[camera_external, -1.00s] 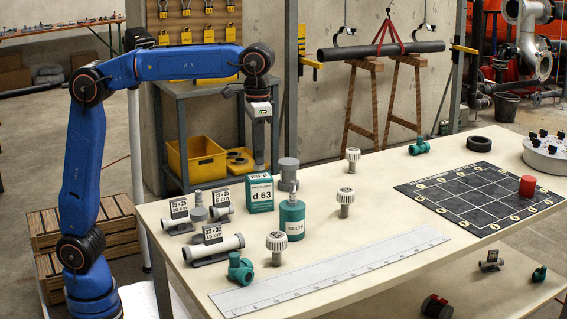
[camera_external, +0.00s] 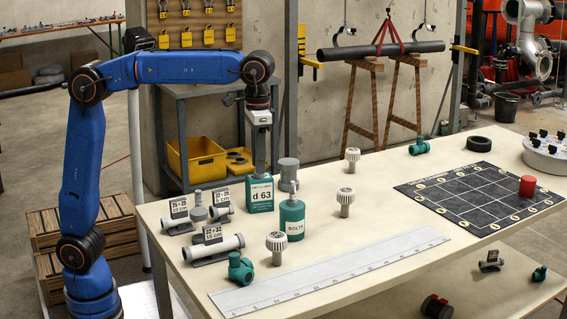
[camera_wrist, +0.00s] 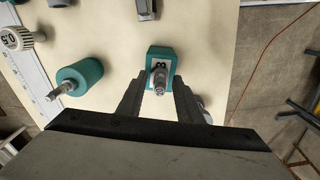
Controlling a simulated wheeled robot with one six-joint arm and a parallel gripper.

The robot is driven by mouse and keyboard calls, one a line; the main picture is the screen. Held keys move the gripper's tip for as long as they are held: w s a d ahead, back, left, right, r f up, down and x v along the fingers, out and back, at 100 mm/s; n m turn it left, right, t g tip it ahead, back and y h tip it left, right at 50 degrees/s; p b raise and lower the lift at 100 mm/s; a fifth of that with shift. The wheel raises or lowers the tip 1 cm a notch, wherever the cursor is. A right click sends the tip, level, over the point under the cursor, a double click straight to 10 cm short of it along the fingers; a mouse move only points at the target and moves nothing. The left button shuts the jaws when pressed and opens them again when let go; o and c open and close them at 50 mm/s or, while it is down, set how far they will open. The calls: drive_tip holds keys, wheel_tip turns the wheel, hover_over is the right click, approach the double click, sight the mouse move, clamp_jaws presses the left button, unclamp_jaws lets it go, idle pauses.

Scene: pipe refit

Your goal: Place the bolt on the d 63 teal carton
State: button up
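The d 63 teal carton (camera_external: 261,197) stands upright on the table; its top also shows in the wrist view (camera_wrist: 155,53). A small grey bolt (camera_wrist: 160,82) appears upright between my fingers, over the carton's top; whether it touches the top I cannot tell. My gripper (camera_external: 260,172) points straight down at the carton. In the wrist view my gripper (camera_wrist: 160,88) has its two dark fingers apart, with a gap visible on each side of the bolt. In the external view my gripper hides the bolt.
A teal BOLTS canister (camera_external: 292,222) with a thin grey neck stands just right of the carton, and a grey fitting (camera_external: 288,170) behind it. Pipe pieces with cards (camera_external: 212,250) lie to the left and front. A long ruler (camera_external: 330,272) lies along the front edge.

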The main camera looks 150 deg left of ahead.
wheel_tip(320, 180, up, 12)
idle(0.6)
drive_tip(key=shift+r, duration=0.1)
drive_tip(key=d+f+m+t+y, duration=0.1)
drive_tip(key=d+f+m, duration=0.3)
drive_tip(key=d, duration=1.1)
drive_tip(key=d+f+m+t, duration=0.1)
drive_tip(key=d+f+m, duration=0.3)
drive_tip(key=d, duration=1.1)
drive_tip(key=s+d+f+m+t, duration=0.1)
drive_tip(key=s+d+f+m, duration=0.2)
drive_tip(key=s+d+f, duration=0.5)
drive_tip(key=s+d+f+m+t+h, duration=0.1)
drive_tip(key=s+d+f+m, duration=0.3)
drive_tip(key=s+d+f, duration=0.4)
wheel_tip(320, 180, down, 7)
drive_tip(key=d, duration=0.3)
drive_tip(key=shift+f+t, duration=0.2)
drive_tip(key=shift+t, duration=0.2)
